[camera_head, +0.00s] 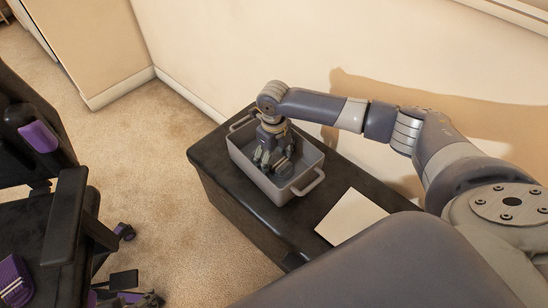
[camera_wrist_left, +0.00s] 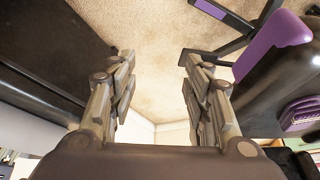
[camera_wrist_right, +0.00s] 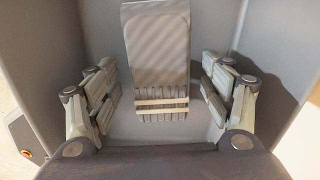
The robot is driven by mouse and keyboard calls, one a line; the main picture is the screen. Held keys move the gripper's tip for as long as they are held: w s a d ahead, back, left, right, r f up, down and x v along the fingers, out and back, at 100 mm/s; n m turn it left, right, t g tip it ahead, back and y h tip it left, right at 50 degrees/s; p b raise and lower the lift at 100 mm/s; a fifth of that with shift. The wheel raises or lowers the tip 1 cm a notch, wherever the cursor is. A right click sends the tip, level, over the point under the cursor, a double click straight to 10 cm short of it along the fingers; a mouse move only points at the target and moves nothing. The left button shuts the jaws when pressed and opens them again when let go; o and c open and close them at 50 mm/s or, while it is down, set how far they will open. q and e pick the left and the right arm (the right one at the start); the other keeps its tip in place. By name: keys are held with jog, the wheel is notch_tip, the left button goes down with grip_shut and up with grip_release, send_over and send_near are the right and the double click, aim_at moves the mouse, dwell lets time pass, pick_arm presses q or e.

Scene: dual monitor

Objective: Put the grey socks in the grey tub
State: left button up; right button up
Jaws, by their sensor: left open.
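The grey tub (camera_head: 306,156) stands on a dark bench, with a handle at each end. My right gripper (camera_head: 273,160) reaches down into it. In the right wrist view the grey socks (camera_wrist_right: 156,50), a flat bundle with a pale band around the ribbed cuffs, lie inside the tub (camera_wrist_right: 50,45). The fingers of my right gripper (camera_wrist_right: 162,90) are spread on either side of the socks, with a gap on both sides. My left gripper (camera_wrist_left: 158,85) is open and empty, above the carpet and away from the tub.
The dark bench (camera_head: 215,155) runs along the wall and also holds a pale flat sheet (camera_head: 351,217). A black and purple office chair (camera_head: 70,215) stands at the left. Open carpet (camera_head: 150,170) lies between chair and bench.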

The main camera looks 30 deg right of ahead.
aim_at(274, 158)
jog(key=shift+r, duration=0.3)
notch_tip(274, 158, up, 2)
jog(key=shift+p, duration=0.45)
notch_tip(274, 158, up, 6)
jog(key=shift+p, duration=0.95)
pick_arm(q)
jog(key=shift+s+a+f+g+p, duration=0.2)
jog(key=shift+s+f+g, duration=0.25)
jog(key=shift+s+f, duration=0.15)
jog(key=shift+s+a+f+g+p, duration=0.15)
jog(key=shift+s+a+f+g, duration=0.05)
jog(key=shift+s+f+g, duration=0.3)
pick_arm(e)
notch_tip(274, 158, up, 4)
jog(key=shift+f, duration=0.1)
pick_arm(q)
jog(key=shift+s+r, duration=0.1)
